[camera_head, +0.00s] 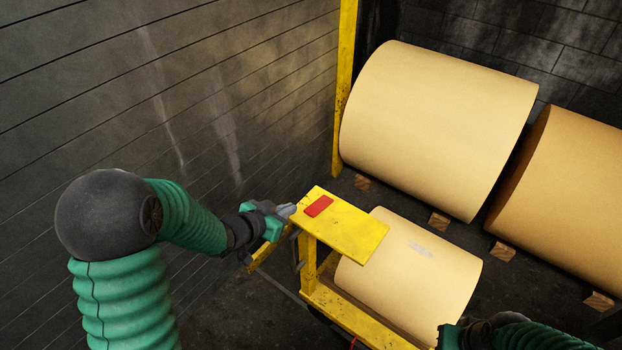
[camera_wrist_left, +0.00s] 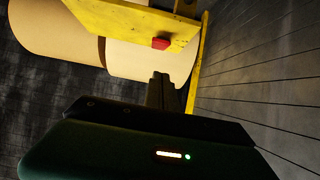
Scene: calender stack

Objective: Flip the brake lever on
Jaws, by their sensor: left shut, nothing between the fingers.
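A yellow cart (camera_head: 345,308) has a flat yellow top plate (camera_head: 352,232) with a red piece (camera_head: 319,206) near its left corner. The red piece also shows in the left wrist view (camera_wrist_left: 161,43). A yellow bar (camera_head: 268,252) slants out at the cart's left side, below my left gripper; I cannot tell for sure which part is the brake lever. My left gripper (camera_head: 289,210) is shut and empty, its tips close to the plate's left corner. It shows in the left wrist view (camera_wrist_left: 160,88) too. My right gripper (camera_head: 450,334) is partly visible at the bottom edge.
A tan roll (camera_head: 412,270) lies on the cart. Two larger rolls, one behind (camera_head: 435,125) and one at the right (camera_head: 565,200), rest by small wooden blocks (camera_head: 438,221). A yellow post (camera_head: 344,90) stands behind. A dark plank wall (camera_head: 170,110) is at the left.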

